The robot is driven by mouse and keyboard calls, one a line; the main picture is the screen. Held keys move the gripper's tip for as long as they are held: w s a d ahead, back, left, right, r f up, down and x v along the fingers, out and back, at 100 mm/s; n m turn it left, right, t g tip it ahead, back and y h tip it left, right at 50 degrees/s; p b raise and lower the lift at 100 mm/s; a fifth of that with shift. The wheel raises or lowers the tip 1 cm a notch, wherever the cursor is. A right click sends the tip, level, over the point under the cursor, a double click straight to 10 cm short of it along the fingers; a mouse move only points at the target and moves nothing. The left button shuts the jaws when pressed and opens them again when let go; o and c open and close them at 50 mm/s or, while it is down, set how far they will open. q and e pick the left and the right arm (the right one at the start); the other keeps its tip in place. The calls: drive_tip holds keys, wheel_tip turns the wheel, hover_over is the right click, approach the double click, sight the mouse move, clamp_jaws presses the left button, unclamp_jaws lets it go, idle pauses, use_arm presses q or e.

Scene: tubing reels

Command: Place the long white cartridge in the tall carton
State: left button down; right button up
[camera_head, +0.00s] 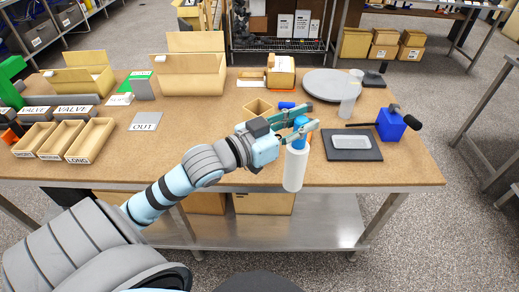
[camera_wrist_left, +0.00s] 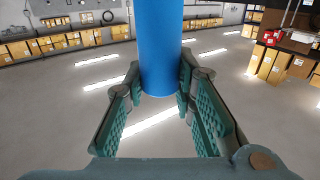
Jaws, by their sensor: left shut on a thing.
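My left gripper (camera_head: 303,130) is shut on the blue end of a long white cartridge (camera_head: 295,168). The cartridge hangs about upright, white body down, in front of the table's front edge in the head view. The wrist view shows the blue end (camera_wrist_left: 160,45) between the two finger pads of the left gripper (camera_wrist_left: 158,95). Two open cartons stand at the back left, a wide one (camera_head: 190,85) and another one (camera_head: 78,82) farther left. A small open box (camera_head: 257,107) stands behind my left wrist. I cannot tell which is the tall carton. My right gripper is not in view.
Three long open trays (camera_head: 90,140) lie at the left near an OUT card (camera_head: 146,121). A grey disc (camera_head: 331,84), a clear cylinder (camera_head: 349,100), a dark pad (camera_head: 365,151) and a blue block (camera_head: 391,124) occupy the right. The front middle of the table (camera_head: 250,176) is clear.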

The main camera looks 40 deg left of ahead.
use_arm(q)
drive_tip(key=w+a+r+n+y, duration=0.4)
drive_tip(key=w+a+r+y, duration=0.15)
drive_tip(key=a+r, duration=0.45)
drive_tip(key=w+a+r+n+y, duration=0.45)
drive_tip(key=a+r+y, duration=0.25)
drive_tip(key=a+r, duration=0.25)
wheel_tip(320, 180, down, 28)
drive_tip(key=b, duration=0.5)
drive_tip(key=shift+w, duration=0.1)
drive_tip(key=c, duration=1.3)
unclamp_jaws()
drive_tip(key=shift+f, duration=0.1)
drive_tip(key=shift+c, duration=0.2)
